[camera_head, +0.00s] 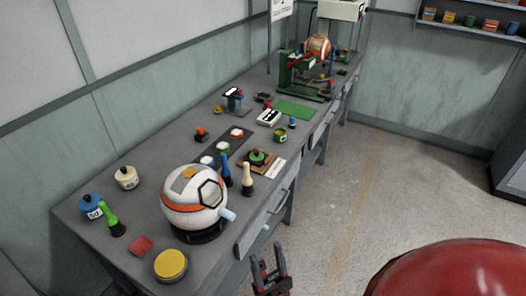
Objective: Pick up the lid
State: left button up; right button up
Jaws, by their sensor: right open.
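A low green round piece with a dark knob (257,156) sits on a small wooden board on the bench; it looks like a lid, but I cannot tell for sure. A low yellow round disc (171,264) lies at the bench's near end. A large white ball with orange bands (194,197) stands on a dark ring base between them. My right gripper (268,257) is open and empty in front of the bench, at the bottom of the view, apart from all these things. My left gripper is not in view.
The grey bench (145,205) runs away along the wall. A blue jar (91,207), a cream jar (127,178) and upright blue, cream and green handles crowd its near part. A green press frame (303,78) stands farther back.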

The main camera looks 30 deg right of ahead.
aim_at(256, 156)
jog(key=i+l+u, duration=0.2)
jog(key=l+u, duration=0.15)
jog(key=l, duration=0.7)
jog(key=l+u, duration=0.35)
jog(key=l, duration=0.7)
jog(key=l+u, duration=0.35)
jog(key=l, duration=0.75)
